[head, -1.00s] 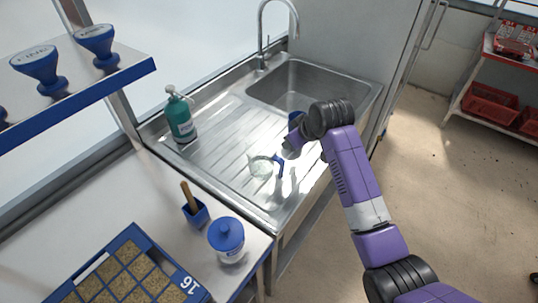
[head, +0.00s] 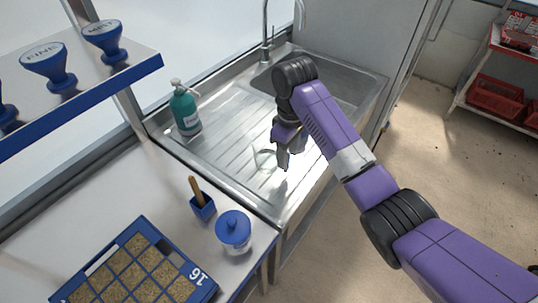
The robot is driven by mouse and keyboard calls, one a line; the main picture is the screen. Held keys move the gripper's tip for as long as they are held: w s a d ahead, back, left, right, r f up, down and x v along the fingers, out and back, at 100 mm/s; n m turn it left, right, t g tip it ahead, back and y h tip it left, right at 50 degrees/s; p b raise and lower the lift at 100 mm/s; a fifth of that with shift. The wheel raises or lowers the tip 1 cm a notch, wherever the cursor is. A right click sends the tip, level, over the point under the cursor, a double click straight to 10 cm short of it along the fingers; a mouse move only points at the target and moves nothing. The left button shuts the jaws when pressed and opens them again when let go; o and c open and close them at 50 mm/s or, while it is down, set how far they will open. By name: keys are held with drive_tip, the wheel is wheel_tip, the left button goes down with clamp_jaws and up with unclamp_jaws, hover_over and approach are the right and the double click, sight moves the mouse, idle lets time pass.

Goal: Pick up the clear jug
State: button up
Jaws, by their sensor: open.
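The clear jug (head: 264,160) stands on the ribbed steel draining board (head: 222,162), left of the sink basin. It is faint and partly hidden behind my gripper (head: 284,164). My gripper points down at the jug's right side, where the blue handle showed earlier. Its fingers are open. I cannot tell whether the jug's handle lies between them or whether they touch it.
A green pump bottle (head: 186,110) stands at the board's back left, and a tap (head: 266,35) rises behind. A blue-lidded jar (head: 233,232), a blue holder with a wooden handle (head: 202,205) and a seed tray (head: 145,222) occupy the near bench. A shelf (head: 100,90) overhangs at left.

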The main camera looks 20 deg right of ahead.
wheel_tip(320, 180, down, 5)
drive_tip(key=shift+s+a+r+p, duration=0.1)
drive_tip(key=shift+p, duration=0.45)
clamp_jaws()
idle(1.0)
